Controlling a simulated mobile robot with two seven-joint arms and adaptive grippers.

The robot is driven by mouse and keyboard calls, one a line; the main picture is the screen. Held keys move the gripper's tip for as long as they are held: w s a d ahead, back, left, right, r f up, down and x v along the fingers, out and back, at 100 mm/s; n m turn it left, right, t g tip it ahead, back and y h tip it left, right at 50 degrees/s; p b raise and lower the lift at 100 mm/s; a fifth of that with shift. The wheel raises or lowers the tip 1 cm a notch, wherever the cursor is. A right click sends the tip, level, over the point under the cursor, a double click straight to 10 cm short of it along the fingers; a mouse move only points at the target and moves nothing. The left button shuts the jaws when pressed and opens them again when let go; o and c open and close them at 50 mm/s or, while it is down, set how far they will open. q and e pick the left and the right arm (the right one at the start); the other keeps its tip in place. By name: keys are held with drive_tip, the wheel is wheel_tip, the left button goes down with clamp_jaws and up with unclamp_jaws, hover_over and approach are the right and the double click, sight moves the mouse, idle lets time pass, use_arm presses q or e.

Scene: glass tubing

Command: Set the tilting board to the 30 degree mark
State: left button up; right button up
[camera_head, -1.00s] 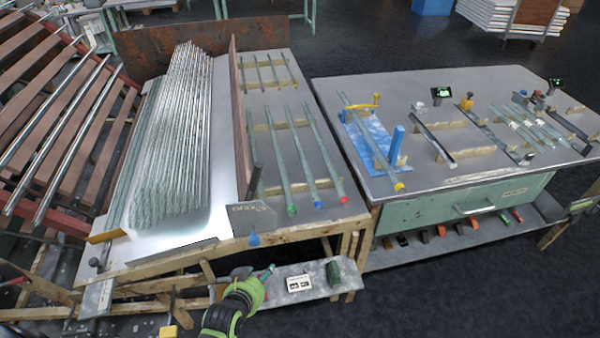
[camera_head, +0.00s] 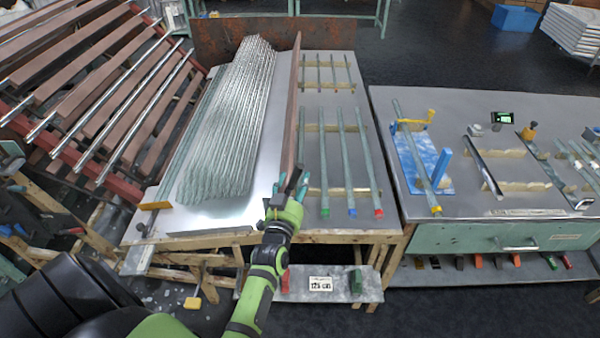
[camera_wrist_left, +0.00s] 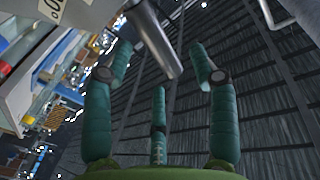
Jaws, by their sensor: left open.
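The tilting board seems to be the brown panel (camera_head: 292,120), standing nearly upright on edge between the heap of glass tubes and a rack of tubes. My left gripper (camera_head: 292,183) is at its near end, hiding the dark handle and marked plate there. In the left wrist view the three green fingers (camera_wrist_left: 160,75) are spread open. A grey rod end (camera_wrist_left: 152,40), perhaps the handle, shows between and beyond them, not gripped. Part of a white marked label (camera_wrist_left: 52,8) shows at top left; the angle set cannot be read. My right gripper is not in view.
A heap of glass tubes (camera_head: 235,120) lies left of the panel. Several colour-tipped tubes (camera_head: 350,160) lie right of it. A second bench (camera_head: 440,110) holds a blue fixture (camera_head: 408,160). A low shelf (camera_head: 335,285) lies below. Dark floor separates the benches.

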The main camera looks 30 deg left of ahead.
sight(298, 177)
use_arm(q)
drive_tip(key=x, duration=0.2)
drive_tip(key=shift+w+a, duration=0.2)
drive_tip(key=shift+w, duration=0.15)
drive_tip(key=shift+w+a, duration=0.1)
drive_tip(key=shift+w, duration=0.55)
